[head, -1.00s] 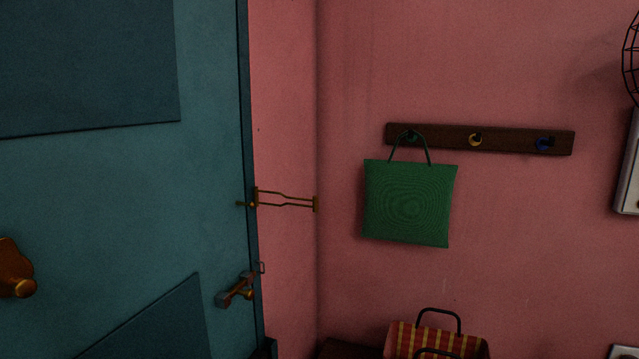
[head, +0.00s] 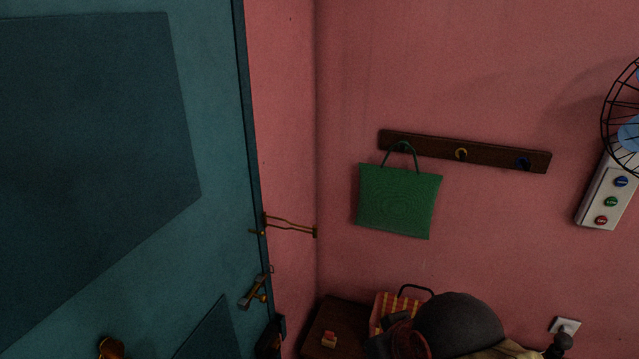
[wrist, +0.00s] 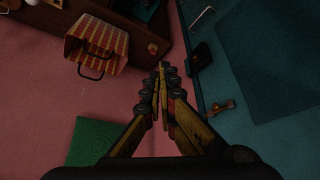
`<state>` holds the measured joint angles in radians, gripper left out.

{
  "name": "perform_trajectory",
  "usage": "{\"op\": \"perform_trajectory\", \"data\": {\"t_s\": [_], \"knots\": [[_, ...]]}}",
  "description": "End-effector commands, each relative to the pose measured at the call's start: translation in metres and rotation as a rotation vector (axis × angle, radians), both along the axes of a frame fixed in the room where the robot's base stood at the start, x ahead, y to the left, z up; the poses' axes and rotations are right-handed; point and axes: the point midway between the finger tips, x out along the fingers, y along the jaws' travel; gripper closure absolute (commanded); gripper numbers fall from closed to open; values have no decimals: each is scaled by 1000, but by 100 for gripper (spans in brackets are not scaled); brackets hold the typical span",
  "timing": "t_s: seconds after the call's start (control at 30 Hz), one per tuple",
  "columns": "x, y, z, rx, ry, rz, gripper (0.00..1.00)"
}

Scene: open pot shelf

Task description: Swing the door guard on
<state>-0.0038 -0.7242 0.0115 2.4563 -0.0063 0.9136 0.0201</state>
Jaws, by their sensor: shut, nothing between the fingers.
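The door guard (head: 290,226) is a thin brass loop between the edge of the teal door (head: 215,130) and a small plate on the pink wall near the corner. A short brass stud (head: 256,232) sticks out on the door side by the loop's left end. I cannot tell whether the loop is around the stud. My gripper (wrist: 162,68) is shut and empty in the wrist view, pointing between the wall and the door, apart from both. I cannot make out the guard there. My fingertips are not clear in the head view.
A lever handle (head: 255,291) sits below the guard. A green bag (head: 398,203) hangs on a dark hook rail (head: 500,156). A striped bag (wrist: 97,43) stands on a brown cabinet (head: 325,320). A panel with coloured buttons (head: 607,197) is at right. The wall around the guard is clear.

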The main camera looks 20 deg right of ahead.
Motion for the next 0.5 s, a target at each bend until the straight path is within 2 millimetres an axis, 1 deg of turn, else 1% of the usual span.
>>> {"op": "perform_trajectory", "data": {"t_s": [0.03, 0.17, 0.27, 0.37, 0.4, 0.47, 0.5], "knots": [[3, 0, 21, 1, 3, -3, 100], [11, 0, 50, 4, 9, -14, 100], [21, 0, 74, 6, 15, -26, 100], [38, -1, 103, 9, 27, -47, 100], [49, -1, 115, 11, 34, -61, 100], [65, -1, 128, 16, 44, -82, 100], [76, -1, 135, 17, 51, -96, 100]]}}
